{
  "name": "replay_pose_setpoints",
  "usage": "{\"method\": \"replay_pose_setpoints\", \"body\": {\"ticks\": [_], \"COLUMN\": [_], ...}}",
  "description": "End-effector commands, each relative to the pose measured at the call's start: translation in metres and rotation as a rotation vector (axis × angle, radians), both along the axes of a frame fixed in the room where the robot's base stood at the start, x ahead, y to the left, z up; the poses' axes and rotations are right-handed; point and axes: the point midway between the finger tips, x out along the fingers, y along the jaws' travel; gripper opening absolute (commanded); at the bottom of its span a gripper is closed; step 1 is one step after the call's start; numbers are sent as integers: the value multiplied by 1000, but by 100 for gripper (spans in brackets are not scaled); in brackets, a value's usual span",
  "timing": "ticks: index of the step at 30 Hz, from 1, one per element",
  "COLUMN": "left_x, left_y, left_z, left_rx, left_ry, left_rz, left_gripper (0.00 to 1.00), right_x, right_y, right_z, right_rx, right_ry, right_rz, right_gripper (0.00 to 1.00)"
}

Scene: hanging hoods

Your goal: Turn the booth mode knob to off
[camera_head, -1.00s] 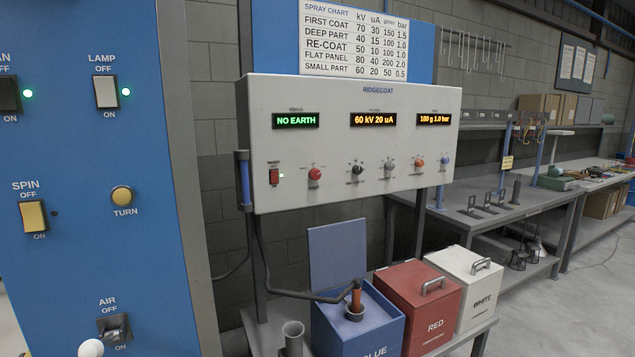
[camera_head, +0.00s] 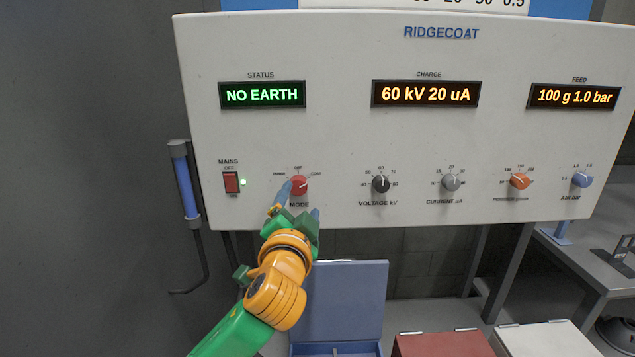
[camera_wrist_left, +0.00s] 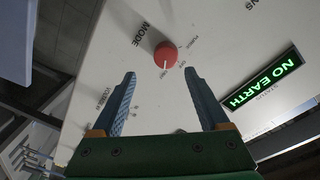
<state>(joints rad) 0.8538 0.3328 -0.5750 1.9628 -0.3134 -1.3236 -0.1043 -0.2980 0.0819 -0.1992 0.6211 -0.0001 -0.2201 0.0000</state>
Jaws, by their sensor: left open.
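The red mode knob (camera_head: 299,185) sits low on the white control panel, above the word MODE. It also shows in the left wrist view (camera_wrist_left: 165,54). Its small white mark there points down the picture, apparently toward the label on the voltage knob's side rather than the middle one. My right gripper is not in view.
The black voltage knob (camera_head: 381,184) and others are to the right. The status display (camera_head: 262,95) reads NO EARTH. A blue-handled holder (camera_head: 185,185) hangs at the panel's left edge.

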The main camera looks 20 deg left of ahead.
Motion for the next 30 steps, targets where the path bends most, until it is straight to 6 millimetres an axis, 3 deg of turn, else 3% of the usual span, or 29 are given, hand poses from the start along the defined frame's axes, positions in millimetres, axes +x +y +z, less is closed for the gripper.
{"method": "replay_pose_setpoints", "body": {"ticks": [3, 9, 20, 28, 30], "left_x": [24, 52, 59, 59, 59], "left_y": [6, 11, 12, 12, 12], "left_z": [4, 1, -2, -2, -1], "left_rx": [2, -1, -1, -1, -1], "left_ry": [6, 5, 3, 3, 3], "left_rz": [5, 2, 1, 1, 1], "left_gripper": [78, 78, 78, 5, 0], "right_x": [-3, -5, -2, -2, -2], "right_y": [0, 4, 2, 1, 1], "right_z": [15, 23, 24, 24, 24], "right_rx": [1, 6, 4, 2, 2], "right_ry": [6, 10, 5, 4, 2], "right_rz": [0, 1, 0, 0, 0], "right_gripper": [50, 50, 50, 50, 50]}}
